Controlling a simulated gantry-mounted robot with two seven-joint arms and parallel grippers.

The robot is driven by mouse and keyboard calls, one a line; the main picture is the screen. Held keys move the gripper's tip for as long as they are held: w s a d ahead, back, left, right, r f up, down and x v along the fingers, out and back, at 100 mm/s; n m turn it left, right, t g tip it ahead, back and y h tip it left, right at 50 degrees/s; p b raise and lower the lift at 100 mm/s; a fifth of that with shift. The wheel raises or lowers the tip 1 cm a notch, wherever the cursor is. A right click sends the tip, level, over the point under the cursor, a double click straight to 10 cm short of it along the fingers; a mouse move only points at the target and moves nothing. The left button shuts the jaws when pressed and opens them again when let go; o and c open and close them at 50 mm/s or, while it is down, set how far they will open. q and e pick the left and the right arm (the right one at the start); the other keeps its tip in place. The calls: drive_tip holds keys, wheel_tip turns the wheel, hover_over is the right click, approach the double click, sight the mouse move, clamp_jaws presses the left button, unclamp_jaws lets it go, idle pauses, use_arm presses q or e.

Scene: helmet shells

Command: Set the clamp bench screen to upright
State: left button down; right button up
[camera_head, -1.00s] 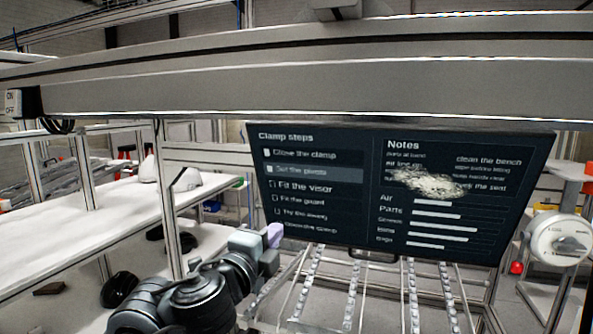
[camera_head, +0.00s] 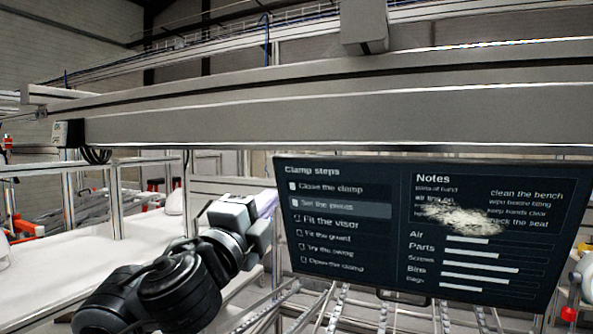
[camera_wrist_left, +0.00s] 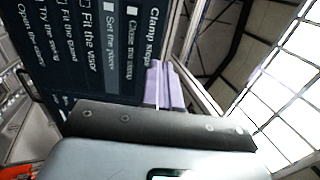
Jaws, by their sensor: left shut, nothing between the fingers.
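The clamp bench screen (camera_head: 400,225) is a dark panel with "Clamp steps" on its left and "Notes" on its right. It hangs below the grey beam, and its top edge slopes slightly in the head view. Whether it leans back or forward is hard to tell. A handle (camera_head: 403,298) shows at its bottom edge. My left gripper (camera_head: 268,203) is at the screen's left edge, its pale purple fingers shut and empty. The left wrist view shows the fingers (camera_wrist_left: 163,86) beside the screen (camera_wrist_left: 75,45); contact cannot be told. My right gripper is not in view.
The grey beam (camera_head: 330,118) crosses above the screen. A switch box (camera_head: 67,133) hangs at its left end. A white-topped table (camera_head: 75,245) stands at the left. Roller rails (camera_head: 383,318) run below the screen. A red knob (camera_head: 569,313) shows at the lower right.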

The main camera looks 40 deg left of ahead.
use_arm(q)
drive_tip(key=w, duration=0.1)
drive_tip(key=p, duration=0.4)
approach(302, 163)
drive_tip(key=x, duration=0.5)
drive_tip(key=shift+r, duration=0.15)
drive_tip(key=shift+x, duration=0.9)
